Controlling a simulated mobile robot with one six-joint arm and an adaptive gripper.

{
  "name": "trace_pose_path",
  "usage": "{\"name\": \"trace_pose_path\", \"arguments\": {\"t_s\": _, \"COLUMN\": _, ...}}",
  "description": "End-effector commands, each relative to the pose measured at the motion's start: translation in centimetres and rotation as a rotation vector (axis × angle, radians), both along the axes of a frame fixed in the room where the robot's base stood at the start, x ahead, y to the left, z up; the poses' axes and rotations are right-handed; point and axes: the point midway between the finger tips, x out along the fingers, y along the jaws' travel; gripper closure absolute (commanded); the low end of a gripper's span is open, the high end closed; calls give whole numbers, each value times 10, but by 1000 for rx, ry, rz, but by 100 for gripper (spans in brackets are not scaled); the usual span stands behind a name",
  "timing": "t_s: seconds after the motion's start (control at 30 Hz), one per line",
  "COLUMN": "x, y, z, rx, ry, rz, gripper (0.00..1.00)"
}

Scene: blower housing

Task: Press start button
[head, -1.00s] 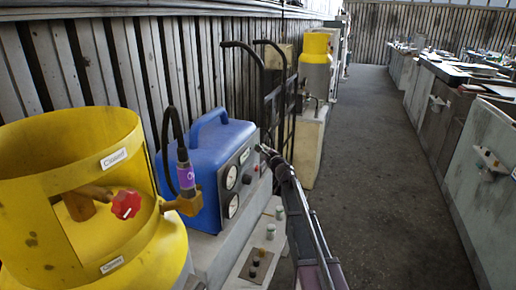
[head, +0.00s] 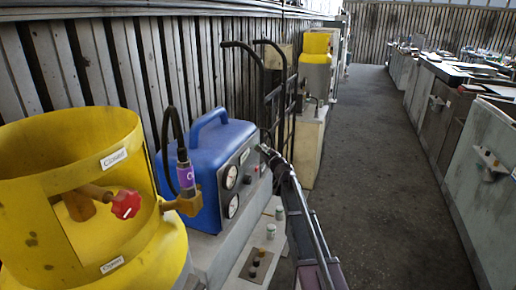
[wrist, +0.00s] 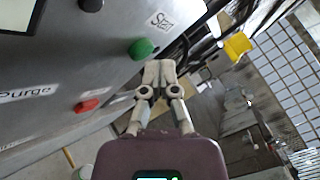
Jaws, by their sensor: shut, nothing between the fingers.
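The green button (wrist: 141,48) sits on the grey panel of the blue machine (head: 205,165), close to a "Start" label (wrist: 162,20) in the wrist view. A red button (wrist: 87,105) is lower left on the same panel. My gripper (wrist: 160,68) is shut and empty. Its fingertips are just right of and below the green button in the wrist view; I cannot tell whether they touch it or the panel. In the head view my gripper (head: 265,151) is at the right edge of the machine's panel, and its tip hides part of that panel.
A yellow tank (head: 95,200) with a red valve knob (head: 126,204) stands at the left. A black hand truck (head: 270,95) and another yellow-topped cylinder (head: 315,70) are beyond the machine. The aisle floor (head: 365,180) on the right is clear.

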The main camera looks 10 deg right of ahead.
Motion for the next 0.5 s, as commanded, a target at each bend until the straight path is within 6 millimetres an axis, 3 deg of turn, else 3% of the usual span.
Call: {"name": "trace_pose_path", "arguments": {"t_s": 0.5, "x": 4, "y": 7, "z": 0, "rx": 0, "ry": 0, "rz": 0, "gripper": 100}}
